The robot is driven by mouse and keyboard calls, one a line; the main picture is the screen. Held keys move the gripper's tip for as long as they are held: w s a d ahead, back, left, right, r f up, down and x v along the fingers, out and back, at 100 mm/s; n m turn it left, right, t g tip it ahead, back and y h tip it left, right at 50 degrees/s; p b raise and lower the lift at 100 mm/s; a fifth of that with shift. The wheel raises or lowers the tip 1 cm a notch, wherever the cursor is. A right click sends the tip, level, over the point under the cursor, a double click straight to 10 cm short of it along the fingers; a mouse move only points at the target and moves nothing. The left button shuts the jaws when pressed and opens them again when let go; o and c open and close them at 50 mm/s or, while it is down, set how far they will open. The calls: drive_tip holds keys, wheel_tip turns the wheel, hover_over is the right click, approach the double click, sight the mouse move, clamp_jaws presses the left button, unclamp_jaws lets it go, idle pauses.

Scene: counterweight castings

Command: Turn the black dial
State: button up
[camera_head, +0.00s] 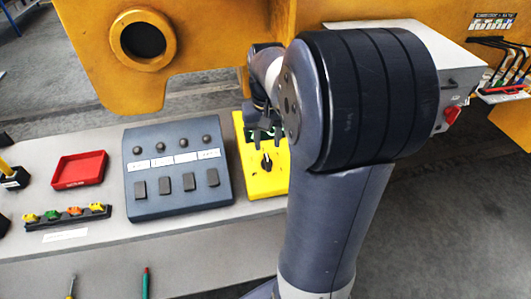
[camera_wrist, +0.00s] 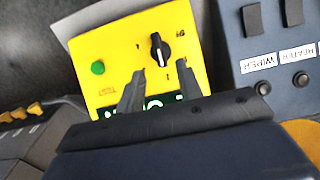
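The black dial (camera_head: 266,161) sits on a yellow panel box (camera_head: 262,188) in the head view, partly behind my arm. In the wrist view the black dial (camera_wrist: 159,49) has a white pointer line and stands near the upper right of the yellow panel (camera_wrist: 113,60). My gripper (camera_wrist: 157,84) is open, with its two fingers apart and nothing between them. Its fingertips lie below the dial in the wrist picture, apart from it. In the head view my gripper (camera_head: 263,134) hangs just behind the dial, over the panel.
A green button (camera_wrist: 97,68) is on the same yellow panel. A grey switch box (camera_head: 177,170) with several knobs and rocker switches stands beside it. A red tray (camera_head: 80,170) and a rack of coloured parts (camera_head: 68,215) lie to the left. A yellow casting (camera_head: 200,40) rises behind.

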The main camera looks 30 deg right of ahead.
sight(267, 158)
wheel_tip(267, 158, down, 6)
drive_tip(key=shift+c, duration=0.3)
drive_tip(key=c, duration=0.5)
drive_tip(key=shift+c, duration=0.2)
drive_tip(key=shift+m, duration=0.3)
drive_tip(key=m+y, duration=0.1)
drive_tip(key=m, duration=0.1)
drive_tip(key=m+t+y, duration=0.1)
drive_tip(key=m, duration=0.1)
drive_tip(key=shift+s+d+m+t+y, duration=0.2)
drive_tip(key=shift+d+m+t+y, duration=0.1)
drive_tip(key=shift+d+m, duration=0.1)
drive_tip(key=m, duration=0.1)
drive_tip(key=m+t+y, duration=0.1)
drive_tip(key=m, duration=0.1)
drive_tip(key=m+t+b, duration=0.1)
drive_tip(key=m, duration=0.1)
drive_tip(key=shift+s+d+f, duration=0.1)
drive_tip(key=shift+s+f, duration=0.05)
drive_tip(key=shift+s, duration=0.1)
